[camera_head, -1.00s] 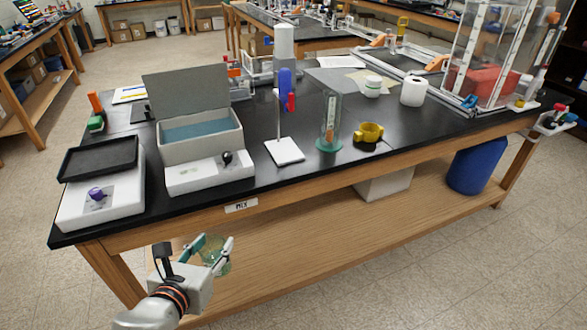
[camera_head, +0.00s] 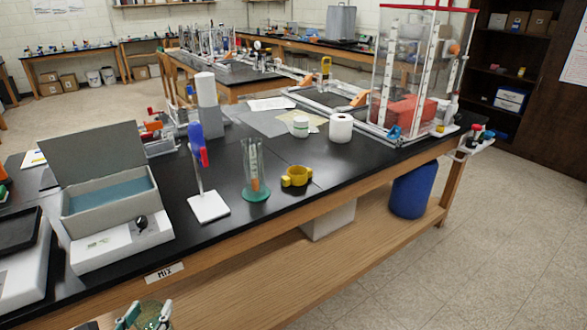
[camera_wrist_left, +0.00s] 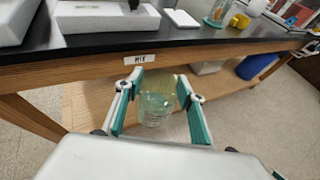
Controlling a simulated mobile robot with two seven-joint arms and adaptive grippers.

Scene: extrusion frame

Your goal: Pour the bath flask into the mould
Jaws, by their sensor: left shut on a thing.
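My left gripper (camera_head: 146,316) is at the bottom edge of the head view, in front of the bench and below its top. It is shut on a clear glass flask (camera_wrist_left: 155,108), which sits between the two green-padded fingers in the left wrist view. The flask has a faint yellow-green tint; I cannot tell how full it is. No thing is plainly marked as the mould. A yellow two-handled cup-like piece (camera_head: 297,177) stands near the bench's front edge, but I cannot tell whether it is the mould. My right gripper is not in view.
The black bench top (camera_head: 260,222) has a front edge with a MIX label (camera_head: 164,272).

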